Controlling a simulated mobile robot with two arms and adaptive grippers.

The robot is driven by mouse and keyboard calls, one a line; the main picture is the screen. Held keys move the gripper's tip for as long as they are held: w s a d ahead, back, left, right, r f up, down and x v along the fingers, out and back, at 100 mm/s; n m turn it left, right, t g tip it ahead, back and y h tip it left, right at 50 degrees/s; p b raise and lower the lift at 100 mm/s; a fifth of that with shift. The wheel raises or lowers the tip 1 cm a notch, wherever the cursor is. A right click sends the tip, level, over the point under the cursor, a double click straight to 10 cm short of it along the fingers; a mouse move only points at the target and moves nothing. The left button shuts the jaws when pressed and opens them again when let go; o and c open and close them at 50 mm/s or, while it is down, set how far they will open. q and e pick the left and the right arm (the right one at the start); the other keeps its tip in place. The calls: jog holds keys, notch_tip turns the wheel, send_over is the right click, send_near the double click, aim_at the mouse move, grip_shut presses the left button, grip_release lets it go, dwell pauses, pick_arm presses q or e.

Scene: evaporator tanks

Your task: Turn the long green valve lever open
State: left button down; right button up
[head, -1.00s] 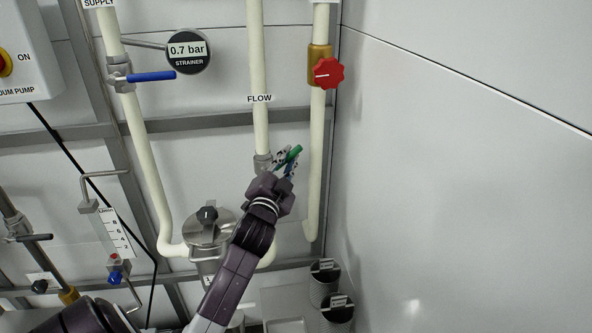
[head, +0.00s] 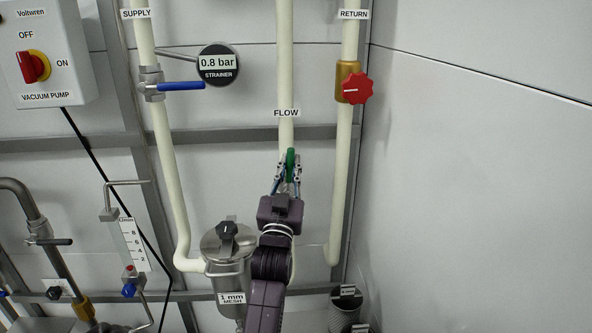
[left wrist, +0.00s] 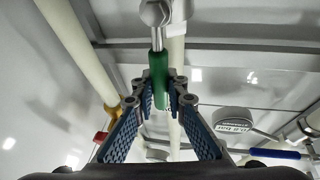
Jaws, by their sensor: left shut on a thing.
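The long green valve lever (head: 291,162) stands nearly upright in the head view, in line with the cream FLOW pipe (head: 286,60) and just below the FLOW label. My left gripper (head: 287,168) has its fingers on both sides of the lever and is shut on it. In the left wrist view the green grip (left wrist: 158,78) lies between the fingertips of my gripper (left wrist: 160,92). Its metal stem (left wrist: 157,38) runs up to the valve body (left wrist: 155,13). The valve body is mostly hidden behind the gripper in the head view. My right gripper is not in view.
A blue lever (head: 181,86) sits on the SUPPLY pipe beside a round strainer gauge (head: 218,64) reading 0.8 bar. A red knob (head: 356,88) is on the RETURN pipe. A metal strainer pot (head: 228,262) stands left of my arm. The wall at right is bare.

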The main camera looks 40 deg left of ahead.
pick_arm(q)
jog(key=shift+s+a+n+y, duration=0.2)
jog(key=shift+n+y, duration=0.1)
jog(key=shift+n, duration=0.3)
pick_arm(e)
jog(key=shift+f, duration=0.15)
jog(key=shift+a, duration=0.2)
pick_arm(q)
jog(key=c, duration=1.9)
grip_release()
jog(key=shift+r, duration=0.4)
notch_tip(320, 180, up, 9)
jog(key=shift+r, duration=0.15)
